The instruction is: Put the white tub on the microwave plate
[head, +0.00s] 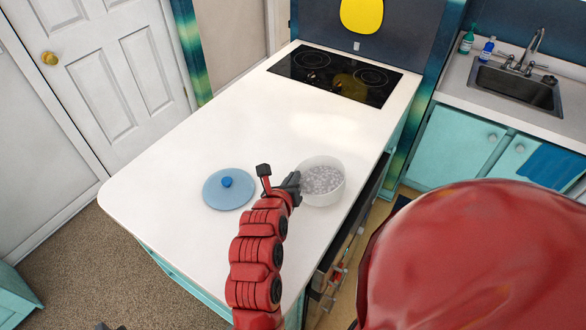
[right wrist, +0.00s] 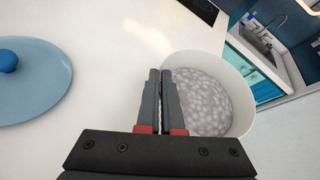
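The white tub (head: 322,182) is a round open bowl with a grey speckled content or inside. It stands upright on the white counter and also shows in the right wrist view (right wrist: 240,85). My right gripper (head: 292,183) is at the tub's left rim. In the right wrist view its fingers (right wrist: 161,100) are nearly together, with a thin pale strip between them that appears to be the tub's wall. Only a small dark piece at the head view's bottom left edge may be my left gripper (head: 108,327). No microwave or microwave plate is in view.
A blue lid (head: 228,190) with a knob lies left of the tub. A black cooktop (head: 335,75) is at the counter's far end. An open drawer (head: 345,235) juts out below the right edge. The sink (head: 518,88) is beyond. The counter's middle is clear.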

